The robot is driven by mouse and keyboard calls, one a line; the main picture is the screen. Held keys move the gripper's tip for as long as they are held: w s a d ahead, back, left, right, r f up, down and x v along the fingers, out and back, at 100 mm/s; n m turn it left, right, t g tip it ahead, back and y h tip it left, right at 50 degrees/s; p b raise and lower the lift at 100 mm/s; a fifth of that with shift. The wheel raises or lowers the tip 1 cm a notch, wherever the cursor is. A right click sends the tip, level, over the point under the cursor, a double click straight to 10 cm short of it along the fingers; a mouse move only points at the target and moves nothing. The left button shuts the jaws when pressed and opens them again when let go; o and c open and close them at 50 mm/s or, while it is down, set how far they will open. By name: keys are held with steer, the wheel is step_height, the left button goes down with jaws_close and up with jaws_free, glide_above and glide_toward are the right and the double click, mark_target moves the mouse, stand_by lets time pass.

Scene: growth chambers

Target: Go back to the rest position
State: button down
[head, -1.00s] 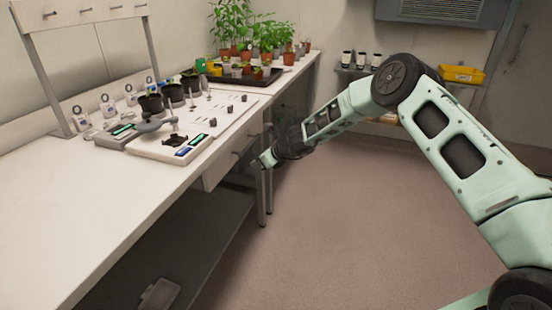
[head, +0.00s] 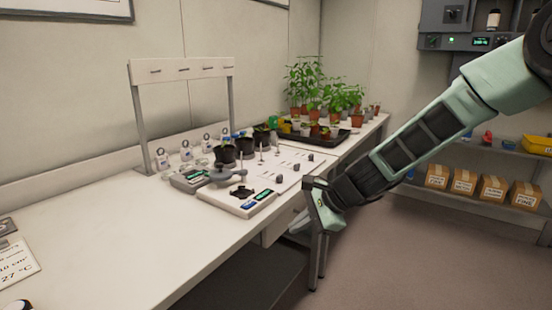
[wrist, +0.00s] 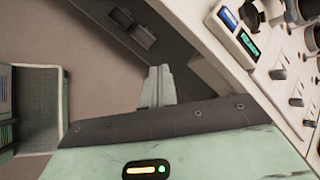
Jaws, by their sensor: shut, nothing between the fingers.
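My gripper (head: 304,224) is at the front edge of the white bench (head: 110,245), near the drawer, at about bench-top height or a little below. In the wrist view its fingers (wrist: 158,86) are together and empty, with the floor and the bench's underside behind them. My arm comes in from the upper right of the head view and slopes down to the gripper. The gripper is apart from the items on the bench.
A white board (head: 236,203) with small instruments and dark pots (head: 225,153) lies on the bench close to my gripper. A plant tray (head: 345,137) stands behind. A shelf (head: 470,197) with cardboard boxes is at the right. Floor between is clear.

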steer(key=s+a+r+n+g, duration=0.1)
steer(key=s+r+n, duration=0.1)
steer(key=s+n, duration=0.15)
steer(key=s+a+r+n+g+h+p, duration=0.1)
steer(key=s+n, duration=0.1)
steer(key=s, duration=0.3)
steer(key=s+a+r+n, duration=0.1)
steer(key=s+r+n, duration=0.1)
steer(key=s, duration=0.2)
steer(key=s+d+r+n+h+p, duration=0.1)
steer(key=s+d+n+h, duration=0.1)
steer(key=s, duration=0.5)
steer(key=s+d+r+n+h+p, duration=0.1)
steer(key=s+d+n+h, duration=0.1)
steer(key=s+d+n, duration=0.3)
steer(key=s+d+r+n+g+h+p, duration=0.1)
steer(key=s+d+n+h, duration=0.1)
steer(key=s+n, duration=0.5)
steer(key=shift+s+d+r, duration=0.4)
steer(key=shift+s+d, duration=0.3)
steer(key=shift+s, duration=0.2)
